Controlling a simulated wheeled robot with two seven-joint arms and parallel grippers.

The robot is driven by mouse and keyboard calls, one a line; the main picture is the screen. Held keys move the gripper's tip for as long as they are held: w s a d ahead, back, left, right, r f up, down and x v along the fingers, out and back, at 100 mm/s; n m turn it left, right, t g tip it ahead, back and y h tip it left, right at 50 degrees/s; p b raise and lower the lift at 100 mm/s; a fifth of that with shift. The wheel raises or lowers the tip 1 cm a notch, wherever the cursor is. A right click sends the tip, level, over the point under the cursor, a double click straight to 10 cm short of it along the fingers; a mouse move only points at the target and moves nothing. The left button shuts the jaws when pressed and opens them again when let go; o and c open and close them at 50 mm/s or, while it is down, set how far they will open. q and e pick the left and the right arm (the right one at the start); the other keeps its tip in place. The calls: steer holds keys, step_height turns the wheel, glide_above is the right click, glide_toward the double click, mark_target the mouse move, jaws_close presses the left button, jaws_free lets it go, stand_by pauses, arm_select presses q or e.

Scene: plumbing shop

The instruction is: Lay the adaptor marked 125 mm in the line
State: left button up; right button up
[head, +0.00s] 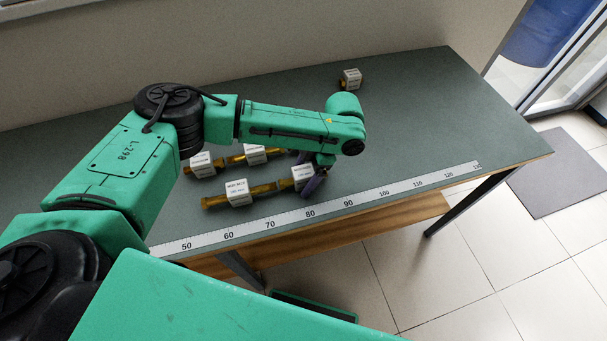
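Several brass adaptors with white block tags lie on the grey-green table; their print is too small to read. A front row has a tagged adaptor (238,193) at left and a white-tagged piece (302,175) at its right end. A back row has tags at left (203,165) and right (254,153), partly hidden by my arm. A lone tagged adaptor (350,78) lies near the far edge. My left gripper (308,175) is down at the front row's right-end tag, its dark purple fingers around or beside it; its grip is unclear. My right gripper is out of view.
A white ruler strip (310,213) with numbers from about 50 to 120 runs along the table's (430,120) front edge. The table's right half is clear. A grey mat (560,170) lies on the tiled floor, and a blue object (540,30) is beyond the glass.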

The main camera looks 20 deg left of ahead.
arm_select(q)
steer(key=b+v, duration=0.2)
steer(key=v, duration=1)
steer(key=shift+r+b, duration=0.2)
steer(key=shift+b, duration=0.1)
steer(key=shift+a+f, duration=0.1)
